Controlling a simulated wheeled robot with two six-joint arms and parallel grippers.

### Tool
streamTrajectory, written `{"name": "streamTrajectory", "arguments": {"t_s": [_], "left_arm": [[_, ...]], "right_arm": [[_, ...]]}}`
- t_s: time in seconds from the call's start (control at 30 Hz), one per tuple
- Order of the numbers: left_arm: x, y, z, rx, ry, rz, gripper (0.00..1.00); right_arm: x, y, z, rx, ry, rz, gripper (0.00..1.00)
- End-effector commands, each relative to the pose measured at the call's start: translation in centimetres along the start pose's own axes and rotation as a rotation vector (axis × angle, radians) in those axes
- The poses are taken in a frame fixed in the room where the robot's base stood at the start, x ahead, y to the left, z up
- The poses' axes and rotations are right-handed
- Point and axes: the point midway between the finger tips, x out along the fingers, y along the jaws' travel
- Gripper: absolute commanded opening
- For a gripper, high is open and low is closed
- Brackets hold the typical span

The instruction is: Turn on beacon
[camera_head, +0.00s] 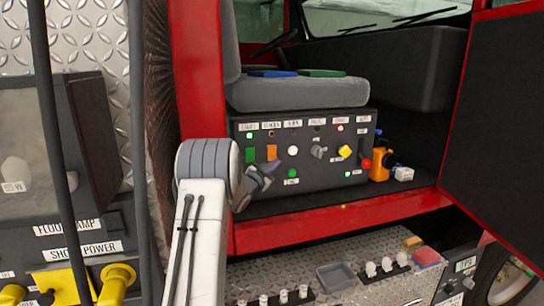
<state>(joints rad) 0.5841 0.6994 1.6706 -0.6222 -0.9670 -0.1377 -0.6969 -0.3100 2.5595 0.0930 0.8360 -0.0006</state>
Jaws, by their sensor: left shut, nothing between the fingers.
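A dark control panel (330,172) sits below the grey seat in the open red cab. It has a row of small labels along its top; one near the left seems to read BEACON, but the text is too small to be sure. Below that label is an orange switch (271,152). A green switch (250,155) is to its left and a white button (292,150) to its right. My left gripper (264,176) is shut and empty, just below the orange switch, in front of the panel's lower left. I cannot tell whether it touches the panel. My right gripper is not in view.
The panel also has a yellow knob (345,151), a red knob (366,163) and a metal toggle (319,151). An orange object (379,170) stands at its right. A black door (510,130) is at far right. A metal step (290,272) holds small items below.

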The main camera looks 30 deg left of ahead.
Motion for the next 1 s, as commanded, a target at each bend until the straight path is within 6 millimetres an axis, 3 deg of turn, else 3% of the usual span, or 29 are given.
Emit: {"name": "streamTrajectory", "arguments": {"t_s": [0.23, 1.0], "left_arm": [[1.05, -0.75, 0.88, 0.000, -0.001, 0.000, 0.00], [1.11, -0.79, 0.94, 0.000, -0.001, 0.000, 0.00]], "right_arm": [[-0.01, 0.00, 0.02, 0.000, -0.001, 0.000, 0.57], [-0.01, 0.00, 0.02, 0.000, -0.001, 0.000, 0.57]]}}
